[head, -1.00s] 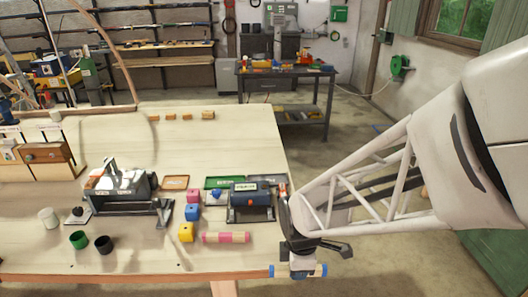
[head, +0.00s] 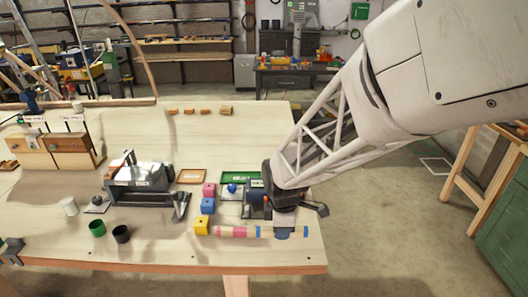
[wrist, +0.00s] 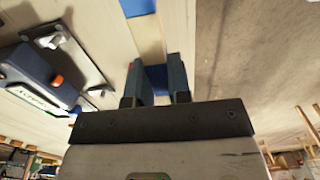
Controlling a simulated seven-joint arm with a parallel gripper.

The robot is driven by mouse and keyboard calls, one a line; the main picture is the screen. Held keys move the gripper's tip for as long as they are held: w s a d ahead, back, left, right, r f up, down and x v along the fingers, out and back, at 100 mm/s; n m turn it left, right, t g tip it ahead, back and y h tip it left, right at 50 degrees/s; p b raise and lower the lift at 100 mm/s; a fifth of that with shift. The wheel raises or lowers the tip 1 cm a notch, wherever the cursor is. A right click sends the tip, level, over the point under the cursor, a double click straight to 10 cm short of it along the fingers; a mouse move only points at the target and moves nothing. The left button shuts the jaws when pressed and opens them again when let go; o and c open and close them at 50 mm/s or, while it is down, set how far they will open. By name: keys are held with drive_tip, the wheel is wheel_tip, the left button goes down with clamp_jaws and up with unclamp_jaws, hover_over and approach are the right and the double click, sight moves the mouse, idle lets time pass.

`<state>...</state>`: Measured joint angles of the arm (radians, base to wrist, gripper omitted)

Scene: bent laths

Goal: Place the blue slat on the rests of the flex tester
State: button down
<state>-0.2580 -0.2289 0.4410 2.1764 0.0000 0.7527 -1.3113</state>
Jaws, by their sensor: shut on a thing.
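The blue slat (head: 267,232) is a pale wooden strip with blue bands. My gripper (head: 284,234) is shut on it near its middle, over the front right of the bench. In the wrist view, the fingers (wrist: 159,82) pinch a blue band, and the slat (wrist: 149,40) runs away from them. Its height above the bench is unclear. A dark blue device (head: 255,205) with a grey base stands just behind, partly hidden by my gripper; it also shows in the wrist view (wrist: 35,78). A grey metal machine (head: 142,180) stands further left. I cannot tell which is the flex tester.
A pink-banded slat (head: 236,232) lies immediately left of the blue slat. Pink, blue and yellow blocks (head: 202,225) stand left of the device. Green and black cups (head: 121,234) and a white cup (head: 69,206) stand at left. The bench's front left is mostly clear.

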drive_tip(key=shift+w+a, duration=0.1)
drive_tip(key=shift+w, duration=0.15)
drive_tip(key=w+a, duration=0.1)
drive_tip(key=w, duration=0.4)
drive_tip(key=w+a+f, duration=0.1)
drive_tip(key=w, duration=0.4)
drive_tip(key=w+a, duration=0.2)
drive_tip(key=w, duration=0.3)
drive_tip(key=shift+w+f, duration=0.1)
drive_tip(key=shift+f, duration=0.15)
drive_tip(key=shift+f, duration=0.1)
drive_tip(key=shift+f, duration=1.65)
drive_tip(key=shift+d+f, duration=0.1)
drive_tip(key=shift+f, duration=0.6)
drive_tip(key=c, duration=1.3)
unclamp_jaws()
drive_tip(key=shift+c, duration=0.2)
drive_tip(key=shift+r, duration=0.1)
